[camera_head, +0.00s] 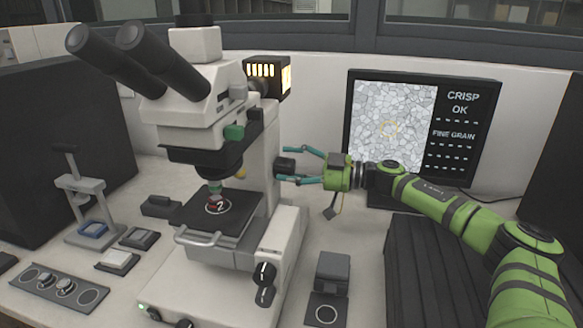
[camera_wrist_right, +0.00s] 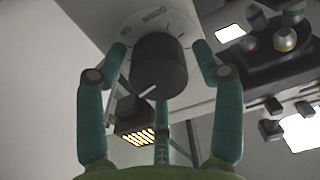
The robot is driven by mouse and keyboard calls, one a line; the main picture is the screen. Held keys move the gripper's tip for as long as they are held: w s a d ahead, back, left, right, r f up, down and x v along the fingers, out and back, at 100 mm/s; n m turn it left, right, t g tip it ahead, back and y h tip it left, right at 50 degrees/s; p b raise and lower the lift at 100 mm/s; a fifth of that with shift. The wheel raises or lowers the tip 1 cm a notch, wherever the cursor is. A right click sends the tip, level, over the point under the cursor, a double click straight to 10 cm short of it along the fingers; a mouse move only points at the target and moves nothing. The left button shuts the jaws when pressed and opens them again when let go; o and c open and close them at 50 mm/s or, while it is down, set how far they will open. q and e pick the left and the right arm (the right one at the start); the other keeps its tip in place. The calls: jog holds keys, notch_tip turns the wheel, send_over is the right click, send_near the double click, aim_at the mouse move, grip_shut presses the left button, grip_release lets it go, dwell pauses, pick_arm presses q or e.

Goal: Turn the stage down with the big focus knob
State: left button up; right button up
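The black focus knob (camera_head: 284,168) sticks out of the right side of the microscope's pale column. In the right wrist view the knob (camera_wrist_right: 160,66) faces me, with a light pointer line and scale marks around it. My right gripper (camera_head: 282,163) is open, its teal fingers on either side of the knob; in the wrist view gaps show between fingers and knob. The dark stage (camera_head: 243,222) carries a sample marked 2 (camera_head: 217,206), under the objective (camera_head: 214,187). My left gripper is not in view.
The monitor (camera_head: 390,125) reads "CRISP OK" and "FINE GRAIN". A lit lamp housing (camera_head: 268,75) sits above the knob. Another black knob (camera_head: 264,273) is on the base. A small press (camera_head: 82,195) and trays stand left; a dark box (camera_head: 331,270) stands right.

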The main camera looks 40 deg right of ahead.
jog(key=c, duration=0.6)
jog(key=shift+r+n, duration=0.2)
jog(key=shift+n, duration=0.2)
jog(key=shift+c, duration=0.2)
jog(key=shift+n, duration=0.6)
jog(key=n, duration=0.4)
jog(key=shift+n, duration=0.3)
jog(key=o, duration=1.1)
jog(key=shift+a, duration=0.2)
jog(key=shift+d+f, duration=0.1)
